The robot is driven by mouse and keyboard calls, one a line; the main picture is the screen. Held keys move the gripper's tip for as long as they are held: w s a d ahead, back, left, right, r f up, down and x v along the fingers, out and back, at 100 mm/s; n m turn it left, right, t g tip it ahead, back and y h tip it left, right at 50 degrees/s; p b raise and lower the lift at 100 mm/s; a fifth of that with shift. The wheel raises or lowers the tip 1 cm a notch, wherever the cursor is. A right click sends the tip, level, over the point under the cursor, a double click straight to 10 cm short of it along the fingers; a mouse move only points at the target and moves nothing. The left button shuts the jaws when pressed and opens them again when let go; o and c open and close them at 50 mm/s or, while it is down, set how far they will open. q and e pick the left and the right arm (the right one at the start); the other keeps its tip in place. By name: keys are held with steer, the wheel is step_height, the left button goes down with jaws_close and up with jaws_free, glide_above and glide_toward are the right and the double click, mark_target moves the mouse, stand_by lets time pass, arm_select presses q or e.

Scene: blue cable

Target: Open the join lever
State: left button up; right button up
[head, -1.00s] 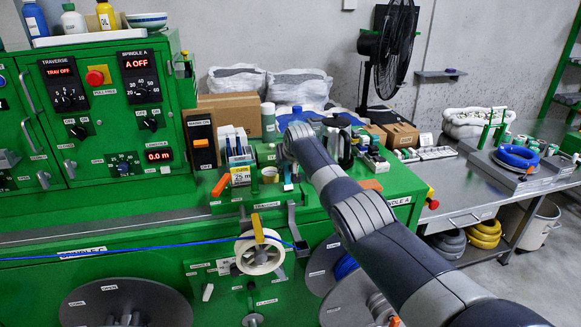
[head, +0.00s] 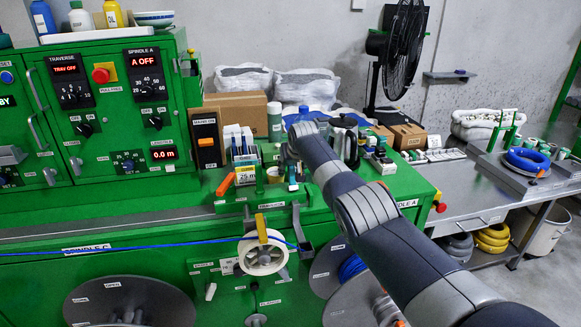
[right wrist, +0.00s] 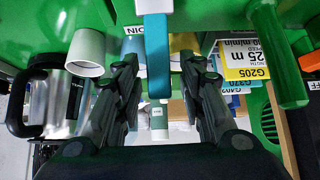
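The join lever (right wrist: 156,58) is a teal bar hanging from a grey top, beside an upside-down JOIN label (right wrist: 133,30) in the right wrist view. It is small and partly hidden by my arm in the head view (head: 292,180). My right gripper (right wrist: 160,62) is open, with one dark finger on each side of the lever and visible gaps between. Whether the lever lies fully in depth between the fingertips, I cannot tell. In the head view the right gripper is mostly hidden behind its arm. My left gripper is not in view.
A blue cable (head: 130,246) runs across the green machine's front to a white reel (head: 262,256). In the right wrist view, a steel mug (right wrist: 50,100) and a pale cup (right wrist: 87,52) are left, and a green post (right wrist: 285,60) and yellow label (right wrist: 246,74) right.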

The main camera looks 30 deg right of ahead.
steer(key=shift+r, duration=0.25)
steer(key=shift+s+r, duration=0.1)
steer(key=shift+s+a+r, duration=0.1)
steer(key=shift+s+r, duration=0.3)
steer(key=shift+r, duration=0.1)
steer(key=v, duration=1)
steer(key=shift+s, duration=0.1)
steer(key=shift+f, duration=0.1)
